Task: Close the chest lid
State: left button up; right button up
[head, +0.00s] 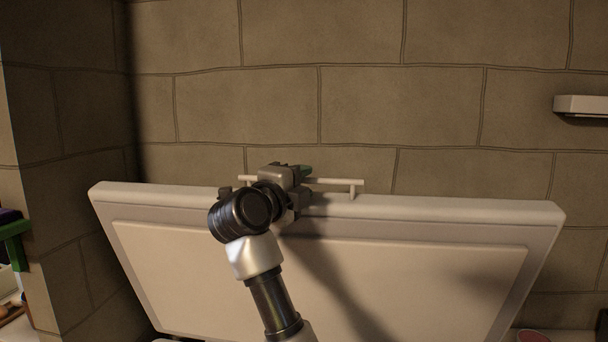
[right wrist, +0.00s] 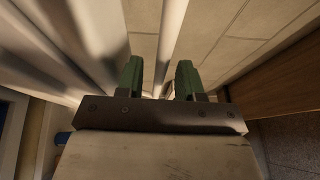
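The chest lid (head: 430,270) is a pale panel with a raised inner field, standing open and leaning back near the stone wall in the head view. A thin pale bar handle (head: 335,181) runs along its top edge; it also shows in the right wrist view (right wrist: 172,35). My right gripper (head: 303,173) is at the left half of the handle. Its green fingers (right wrist: 158,75) are apart, with the bar running between them and a gap visible on each side. The chest body is mostly out of view. My left gripper is not in view.
The stone wall (head: 360,100) rises close behind the lid. A small pale shelf (head: 585,105) is on the wall at the right. A green object (head: 15,240) stands at the left edge, and a reddish round item (head: 533,336) shows at bottom right.

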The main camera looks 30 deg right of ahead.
jog(key=shift+w+d, duration=0.35)
jog(key=shift+d, duration=0.2)
jog(key=shift+r, duration=0.1)
grip_shut()
